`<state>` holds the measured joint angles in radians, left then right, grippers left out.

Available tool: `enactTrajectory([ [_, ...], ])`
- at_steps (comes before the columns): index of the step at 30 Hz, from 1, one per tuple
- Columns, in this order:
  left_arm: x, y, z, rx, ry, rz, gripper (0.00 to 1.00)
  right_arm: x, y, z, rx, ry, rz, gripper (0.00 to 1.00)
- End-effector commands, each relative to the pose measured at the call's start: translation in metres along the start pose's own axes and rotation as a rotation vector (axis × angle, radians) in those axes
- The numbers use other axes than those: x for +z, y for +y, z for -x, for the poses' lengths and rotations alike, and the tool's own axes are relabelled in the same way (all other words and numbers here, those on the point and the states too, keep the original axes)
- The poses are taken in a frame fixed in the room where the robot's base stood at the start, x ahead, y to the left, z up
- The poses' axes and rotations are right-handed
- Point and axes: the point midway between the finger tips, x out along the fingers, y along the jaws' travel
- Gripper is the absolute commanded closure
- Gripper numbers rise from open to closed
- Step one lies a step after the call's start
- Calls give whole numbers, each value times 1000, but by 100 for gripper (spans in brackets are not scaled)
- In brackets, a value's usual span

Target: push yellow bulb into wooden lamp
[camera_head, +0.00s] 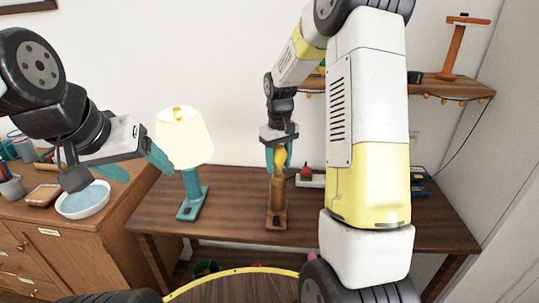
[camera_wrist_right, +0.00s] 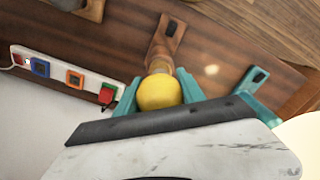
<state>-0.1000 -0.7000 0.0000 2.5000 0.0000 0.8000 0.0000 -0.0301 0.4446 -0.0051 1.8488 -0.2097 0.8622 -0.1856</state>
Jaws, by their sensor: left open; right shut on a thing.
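The yellow bulb (camera_head: 281,158) is between the teal fingers of my right gripper (camera_head: 279,155), directly above the top of the wooden lamp (camera_head: 277,204). In the right wrist view the bulb (camera_wrist_right: 159,92) is between the fingers of the right gripper (camera_wrist_right: 160,97), and its lower end meets the top of the wooden lamp (camera_wrist_right: 163,45). I cannot tell how deep it sits in the socket. The lamp stands upright on the table and has no shade. My left gripper (camera_head: 138,165) is open and empty, over the left side near the teal lamp.
A teal lamp (camera_head: 189,190) with a lit cream shade stands left of the wooden lamp. A power strip (camera_wrist_right: 62,72) with a red plug lies beside the wooden lamp. A blue-filled bowl (camera_head: 82,201) sits on the left cabinet. The front of the table (camera_head: 240,233) is clear.

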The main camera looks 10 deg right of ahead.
Motion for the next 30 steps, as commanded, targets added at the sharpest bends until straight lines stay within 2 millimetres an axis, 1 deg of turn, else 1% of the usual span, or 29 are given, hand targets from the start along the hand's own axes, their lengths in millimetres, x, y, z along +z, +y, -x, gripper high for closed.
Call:
enactTrajectory([
  [30, 0, 0, 0, 0, 0, 0, 29, 0, 0, -25, 0, -1, 0, 93],
])
